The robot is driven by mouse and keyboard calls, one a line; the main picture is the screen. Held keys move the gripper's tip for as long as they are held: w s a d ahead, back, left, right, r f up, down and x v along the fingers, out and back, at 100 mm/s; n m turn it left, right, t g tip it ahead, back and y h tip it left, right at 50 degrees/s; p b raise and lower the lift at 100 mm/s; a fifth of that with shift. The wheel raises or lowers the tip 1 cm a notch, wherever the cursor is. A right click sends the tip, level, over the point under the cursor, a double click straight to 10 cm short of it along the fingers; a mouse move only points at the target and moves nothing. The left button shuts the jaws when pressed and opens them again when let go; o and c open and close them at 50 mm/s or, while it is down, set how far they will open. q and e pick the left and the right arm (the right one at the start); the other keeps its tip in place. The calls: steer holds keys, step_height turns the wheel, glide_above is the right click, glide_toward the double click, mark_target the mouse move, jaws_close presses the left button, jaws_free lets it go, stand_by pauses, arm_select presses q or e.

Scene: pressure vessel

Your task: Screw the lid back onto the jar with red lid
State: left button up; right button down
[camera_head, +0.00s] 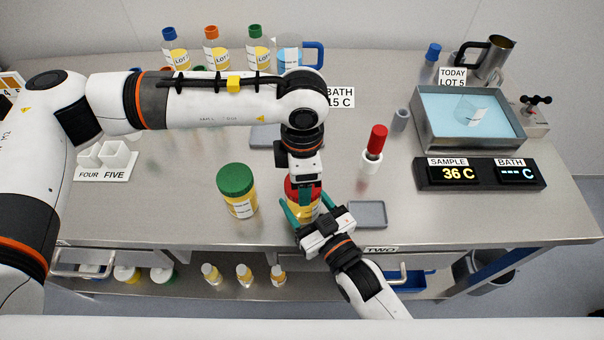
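The jar with a yellow label (302,212) stands on the steel table near the front edge, mostly hidden by my grippers. Its red lid (290,188) shows at the top of the jar, partly covered; I cannot tell whether it is seated on the threads. My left gripper (305,192) reaches down from above, with its teal fingers at the red lid, and appears shut on it. My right gripper (305,214) comes from the front right, with its teal fingers on both sides of the jar body, and appears shut on it.
A green-lidded jar (237,191) stands close on the left. A grey tray (367,214) and a red-topped bottle (374,150) are on the right. Farther right are a water bath (470,118) and a display (480,174). Bottles (212,49) line the back.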

arm_select(q)
steer(key=m, duration=0.3)
steer(key=shift+m, duration=0.3)
steer(key=m, duration=0.8)
steer(key=shift+w+m, duration=0.1)
steer(key=shift+m, duration=0.2)
steer(key=m, duration=0.4)
steer(key=shift+d, duration=0.1)
steer(key=m, duration=1.2)
steer(key=shift+d, duration=0.1)
steer(key=m, duration=0.4)
steer(key=shift+m, duration=0.4)
